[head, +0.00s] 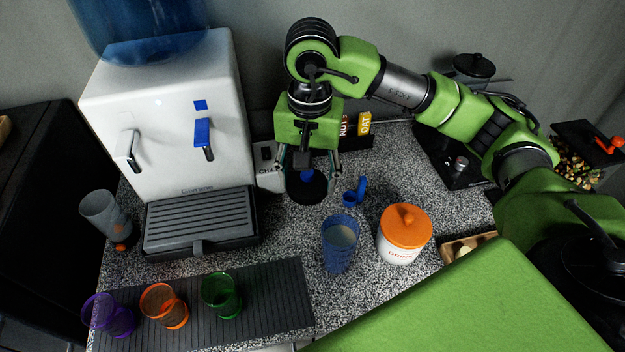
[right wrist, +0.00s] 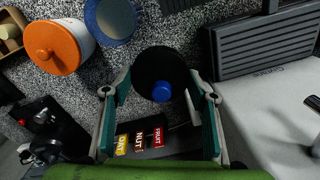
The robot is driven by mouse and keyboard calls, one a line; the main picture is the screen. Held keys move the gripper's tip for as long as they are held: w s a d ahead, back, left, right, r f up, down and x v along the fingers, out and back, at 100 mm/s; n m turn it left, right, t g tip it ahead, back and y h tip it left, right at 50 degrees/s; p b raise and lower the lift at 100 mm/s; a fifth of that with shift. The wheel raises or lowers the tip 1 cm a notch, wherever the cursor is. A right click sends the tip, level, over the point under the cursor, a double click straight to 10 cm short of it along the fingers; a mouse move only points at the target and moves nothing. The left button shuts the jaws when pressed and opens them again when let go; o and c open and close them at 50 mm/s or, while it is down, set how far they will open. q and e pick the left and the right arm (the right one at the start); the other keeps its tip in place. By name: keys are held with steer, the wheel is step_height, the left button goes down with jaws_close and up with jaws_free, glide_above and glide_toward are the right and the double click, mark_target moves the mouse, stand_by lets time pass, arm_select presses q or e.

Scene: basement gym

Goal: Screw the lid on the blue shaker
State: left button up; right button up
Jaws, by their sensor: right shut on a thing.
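The blue shaker (head: 338,254) stands upright and open on the speckled counter, with pale contents inside; its open top also shows in the right wrist view (right wrist: 112,18). My right gripper (head: 308,178) is shut on the round black lid (head: 307,190), which has a small blue cap on it. The lid also shows between the fingers in the right wrist view (right wrist: 158,65). It is held behind and to the left of the shaker in the head view, apart from it. My left gripper is not in view.
A white jar with an orange lid (head: 405,226) stands close right of the shaker. A small blue scoop (head: 354,192) lies behind it. The water dispenser (head: 170,120) is left. Coloured glasses stand on a dark ribbed mat (head: 262,300). A bar box (right wrist: 142,143) is behind.

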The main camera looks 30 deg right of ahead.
mark_target(313, 195)
steer(key=n, duration=0.1)
steer(key=s+n, duration=0.1)
steer(key=r+n, duration=0.1)
steer(key=n, duration=0.1)
steer(key=shift+s+a+r+b, duration=0.1)
steer(key=shift+s+a+b, duration=0.05)
steer(key=shift+s+b, duration=0.2)
steer(key=n, duration=0.1)
steer(key=s+r+n, duration=0.1)
steer(key=n, duration=0.1)
steer(key=shift+s+a, duration=0.1)
steer(key=shift+s, duration=0.1)
